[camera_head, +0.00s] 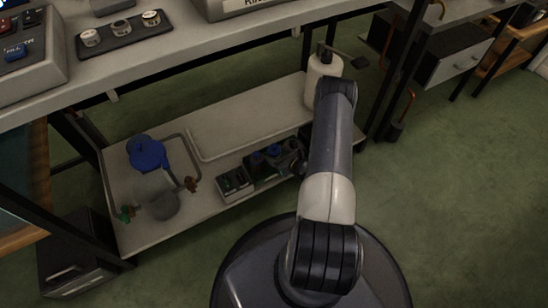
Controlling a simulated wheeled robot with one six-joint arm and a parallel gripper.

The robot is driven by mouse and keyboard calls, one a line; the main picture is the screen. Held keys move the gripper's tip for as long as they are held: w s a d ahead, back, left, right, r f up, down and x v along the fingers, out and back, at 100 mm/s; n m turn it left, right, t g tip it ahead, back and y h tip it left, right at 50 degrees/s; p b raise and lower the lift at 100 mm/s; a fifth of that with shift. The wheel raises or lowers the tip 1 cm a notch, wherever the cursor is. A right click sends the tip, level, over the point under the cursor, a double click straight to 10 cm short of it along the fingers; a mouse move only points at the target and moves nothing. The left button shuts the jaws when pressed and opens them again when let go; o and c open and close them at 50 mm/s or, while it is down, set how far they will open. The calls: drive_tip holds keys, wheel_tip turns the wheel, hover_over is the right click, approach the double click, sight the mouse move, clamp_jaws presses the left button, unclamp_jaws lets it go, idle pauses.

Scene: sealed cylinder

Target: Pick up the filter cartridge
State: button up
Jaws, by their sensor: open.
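I cannot tell for certain which object is the filter cartridge. A white cylinder (322,78) with a dark top stands upright at the right end of the lower shelf, partly behind my arm. A blue rounded vessel (147,153) with pipes and a grey rounded piece (165,205) are at that shelf's left. Small dark and blue-topped items (262,162) sit at its front edge, partly hidden by my arm.
The lower shelf (125,195) has a pale raised-rim panel (240,115) with clear room. The bench top above (180,50) holds a dark tray (122,36) with white round pieces and a grey console (30,60). Dark posts and a drawer unit (455,62) stand right; green floor is open there.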

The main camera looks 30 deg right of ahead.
drive_tip(key=shift+x, duration=0.95)
drive_tip(key=c, duration=0.8)
drive_tip(key=shift+r, duration=0.1)
